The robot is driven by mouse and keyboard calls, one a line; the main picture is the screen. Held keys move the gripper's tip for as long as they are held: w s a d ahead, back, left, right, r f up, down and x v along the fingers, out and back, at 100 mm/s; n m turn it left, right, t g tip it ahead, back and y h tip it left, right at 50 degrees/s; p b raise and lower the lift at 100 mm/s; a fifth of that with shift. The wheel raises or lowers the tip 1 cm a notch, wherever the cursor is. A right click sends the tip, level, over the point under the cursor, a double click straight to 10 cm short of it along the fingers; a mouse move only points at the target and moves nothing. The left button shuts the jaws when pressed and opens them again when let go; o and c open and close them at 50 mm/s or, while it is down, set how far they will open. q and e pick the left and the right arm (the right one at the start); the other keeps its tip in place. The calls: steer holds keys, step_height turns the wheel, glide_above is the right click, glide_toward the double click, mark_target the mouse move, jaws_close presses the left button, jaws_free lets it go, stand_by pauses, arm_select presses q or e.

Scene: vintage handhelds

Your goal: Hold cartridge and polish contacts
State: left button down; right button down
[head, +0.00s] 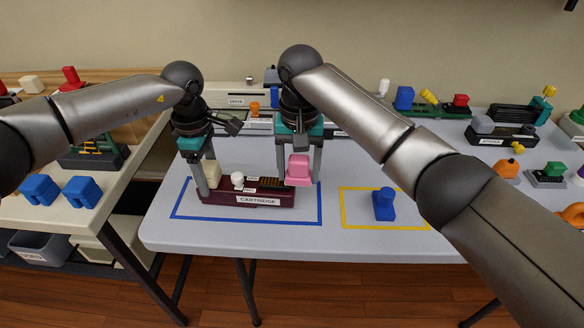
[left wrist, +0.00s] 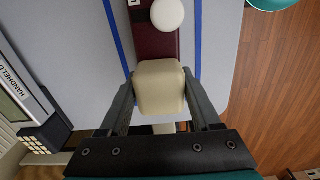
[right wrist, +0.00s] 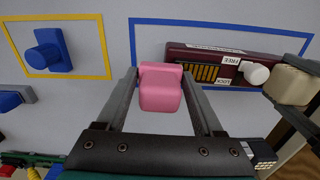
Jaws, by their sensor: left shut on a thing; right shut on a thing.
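The maroon cartridge (head: 280,200) lies inside the blue outline (head: 176,213) on the grey table, its CARTRIDGE label facing front. My left gripper (head: 207,180) is shut on the cream block (left wrist: 160,88) at the cartridge's left end. A white knob (head: 237,178) stands on the cartridge beside it. The gold contacts (right wrist: 196,72) show on the cartridge's top, next to a LOCK label. My right gripper (head: 298,172) is shut on a pink block (right wrist: 160,88), by the right end of the contacts. I cannot tell whether the pink block touches the cartridge.
A blue knobbed block (head: 384,204) sits inside the yellow outline (head: 345,208), right of the cartridge. A side table with blue blocks (head: 82,191) is at left. The table between the outlines is clear.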

arm_select(q)
steer(key=shift+f, duration=0.1)
arm_select(e)
steer(key=shift+d+f, duration=0.1)
steer(key=shift+d, duration=0.2)
steer(key=shift+d, duration=0.5)
steer(key=shift+s+d, duration=0.1)
steer(key=shift+d, duration=1.3)
steer(key=shift+a, duration=0.1)
steer(key=shift+a, duration=1.6)
steer(key=shift+d, duration=2.1)
